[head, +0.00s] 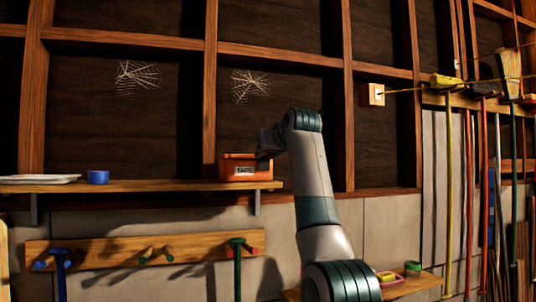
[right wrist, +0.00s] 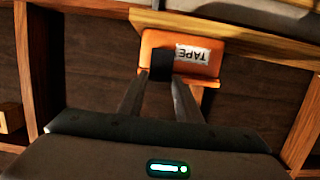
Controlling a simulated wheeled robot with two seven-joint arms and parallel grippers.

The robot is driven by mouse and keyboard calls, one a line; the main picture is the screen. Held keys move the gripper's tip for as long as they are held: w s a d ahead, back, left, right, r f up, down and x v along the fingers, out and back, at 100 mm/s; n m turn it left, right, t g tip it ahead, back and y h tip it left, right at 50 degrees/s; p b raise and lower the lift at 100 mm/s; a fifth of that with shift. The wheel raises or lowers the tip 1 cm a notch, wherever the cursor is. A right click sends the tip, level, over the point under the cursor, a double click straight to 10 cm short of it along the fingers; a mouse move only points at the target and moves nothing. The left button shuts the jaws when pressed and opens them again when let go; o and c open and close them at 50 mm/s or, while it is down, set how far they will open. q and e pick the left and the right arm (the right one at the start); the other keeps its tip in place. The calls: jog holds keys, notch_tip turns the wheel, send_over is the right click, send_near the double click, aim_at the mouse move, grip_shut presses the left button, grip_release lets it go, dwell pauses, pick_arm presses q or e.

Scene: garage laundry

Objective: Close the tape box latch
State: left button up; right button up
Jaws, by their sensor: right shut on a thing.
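The tape box (head: 232,162) is orange with a white TAPE label and sits at the right end of the wooden shelf. In the right wrist view the box (right wrist: 205,43) appears upside down with a dark square latch piece (right wrist: 163,62) at its front, left of the label. My right gripper (head: 264,152) is at the right part of the box front. In the right wrist view its fingers (right wrist: 160,78) reach either side of the dark latch piece and are shut on it. I cannot tell whether the latch is fastened. My left gripper is not in view.
The shelf (head: 150,186) also holds a blue cup (head: 98,177) and a white tray (head: 38,179) to the left. A peg rack (head: 110,250) with hanging tools is below. A lower shelf (head: 418,284) with small items is at the right. Wall studs stand close behind.

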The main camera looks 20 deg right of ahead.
jog(key=o, duration=1)
jog(key=shift+r, duration=0.1)
jog(key=shift+o, duration=0.2)
jog(key=shift+d, duration=0.25)
jog(key=shift+a, duration=0.15)
jog(key=shift+f, duration=0.35)
jog(key=shift+f+t, duration=0.2)
jog(key=shift+t, duration=0.3)
jog(key=shift+s+a+f+t, duration=0.25)
jog(key=shift+s+t, duration=0.1)
jog(key=shift+t, duration=0.25)
jog(key=shift+s+a+f+t, duration=0.2)
jog(key=shift+s+t, duration=0.1)
jog(key=shift+t, duration=0.3)
jog(key=s+f+t+b, duration=0.1)
jog(key=s+f+b, duration=0.1)
jog(key=s, duration=0.3)
jog(key=s+d+f+t+b, duration=0.1)
jog(key=s+f+b, duration=0.2)
jog(key=s, duration=0.3)
jog(key=s+f+t+b, duration=0.1)
jog(key=s+f+b, duration=0.2)
jog(key=s+b, duration=0.2)
jog(key=shift+s+d+f+t, duration=0.2)
jog(key=shift+s+f+t, duration=0.1)
jog(key=shift+s, duration=0.25)
